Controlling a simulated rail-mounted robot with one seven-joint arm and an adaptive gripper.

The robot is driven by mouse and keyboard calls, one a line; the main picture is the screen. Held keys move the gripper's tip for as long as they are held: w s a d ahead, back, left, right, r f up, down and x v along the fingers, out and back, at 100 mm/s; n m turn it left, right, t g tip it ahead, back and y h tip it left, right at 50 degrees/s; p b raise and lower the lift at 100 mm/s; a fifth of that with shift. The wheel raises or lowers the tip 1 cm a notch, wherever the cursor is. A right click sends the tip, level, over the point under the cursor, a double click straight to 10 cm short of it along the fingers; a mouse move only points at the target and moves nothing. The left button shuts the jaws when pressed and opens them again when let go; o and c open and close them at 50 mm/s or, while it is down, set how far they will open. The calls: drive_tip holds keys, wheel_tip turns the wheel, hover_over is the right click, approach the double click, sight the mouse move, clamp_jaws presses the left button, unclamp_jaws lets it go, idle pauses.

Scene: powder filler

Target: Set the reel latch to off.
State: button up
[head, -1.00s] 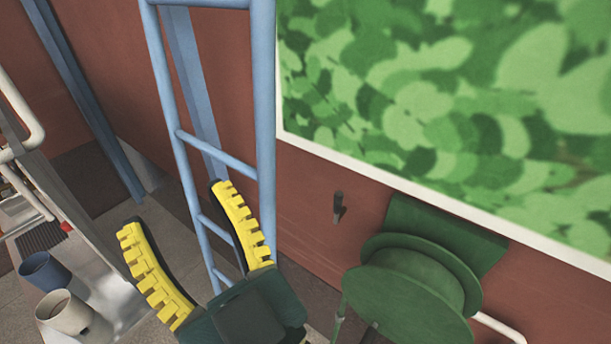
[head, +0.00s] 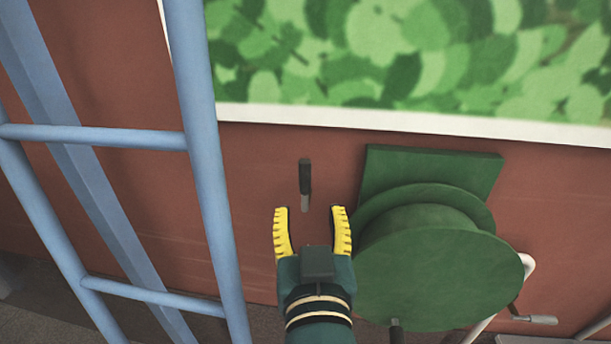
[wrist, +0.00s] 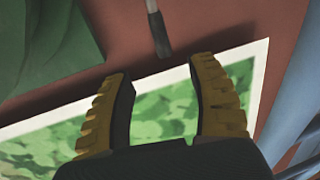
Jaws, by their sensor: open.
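The reel latch (head: 305,178) is a small dark handle on a grey stem, mounted on the red-brown wall just left of the green hose reel (head: 435,265). My gripper (head: 312,210) is open and empty, with yellow ribbed fingers. In the head view its fingertips are just below the latch, which appears slightly left of the middle of the gap. In the wrist view the latch (wrist: 159,33) shows beyond the open fingertips (wrist: 160,82), in line with the gap and apart from both fingers.
A blue ladder (head: 205,160) stands to the left. A white-framed green leaf picture (head: 400,50) hangs above the latch. A reel crank handle (head: 535,319) and a white pipe (head: 528,265) are at the lower right. Bare wall lies between ladder and latch.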

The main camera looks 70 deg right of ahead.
sight(305, 178)
drive_tip(key=p+x, duration=0.1)
drive_tip(key=x, duration=1.1)
drive_tip(key=shift+w+a, duration=0.1)
drive_tip(key=shift+w, duration=0.05)
clamp_jaws()
